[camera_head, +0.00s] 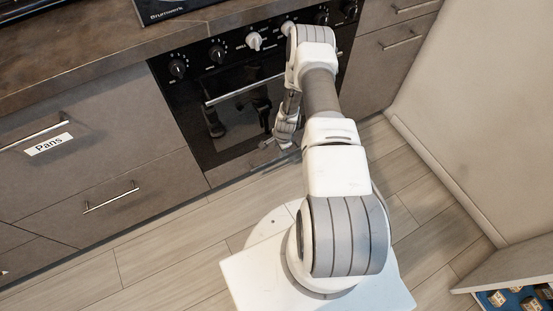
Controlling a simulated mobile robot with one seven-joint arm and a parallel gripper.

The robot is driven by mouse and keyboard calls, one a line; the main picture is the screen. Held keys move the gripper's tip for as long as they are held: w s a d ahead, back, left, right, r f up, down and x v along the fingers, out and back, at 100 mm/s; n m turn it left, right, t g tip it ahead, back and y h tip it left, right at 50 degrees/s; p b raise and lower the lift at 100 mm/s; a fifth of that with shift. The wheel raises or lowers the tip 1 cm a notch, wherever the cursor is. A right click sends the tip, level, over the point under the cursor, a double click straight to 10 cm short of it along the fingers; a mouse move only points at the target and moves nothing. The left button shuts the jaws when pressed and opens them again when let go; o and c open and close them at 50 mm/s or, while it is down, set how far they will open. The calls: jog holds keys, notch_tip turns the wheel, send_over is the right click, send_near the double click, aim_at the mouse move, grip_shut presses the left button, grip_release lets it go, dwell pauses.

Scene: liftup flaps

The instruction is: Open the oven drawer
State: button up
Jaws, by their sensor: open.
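The oven (222,125) has a black glass front under a row of knobs, with a long metal handle (232,94) across its upper part. The oven front is closed. A narrow grey-brown panel (228,172) lies below the black glass, near the floor; I cannot make out a handle on it. My gripper (272,143) points down in front of the lower right part of the oven, below the long handle. It is open and appears empty. My arm hides the right part of the oven, and I cannot tell whether the fingers touch the front.
Left of the oven are closed cabinet drawers, one labelled "Pans" (48,144) and a lower one with a bar handle (111,197). More drawers (385,65) stand to the right beside a pale wall (480,110). An open-topped blue container (515,298) is at lower right. Floor (160,265) is clear at left.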

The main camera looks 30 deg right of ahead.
aim_at(276, 159)
jog(key=f+b, duration=0.1)
jog(key=f, duration=0.2)
jog(key=w+f+b, duration=0.1)
jog(key=f, duration=0.2)
jog(key=w+f+b, duration=0.1)
jog(key=f, duration=0.2)
jog(key=shift+f, duration=0.2)
jog(key=shift+c, duration=0.3)
grip_shut()
dwell(0.7)
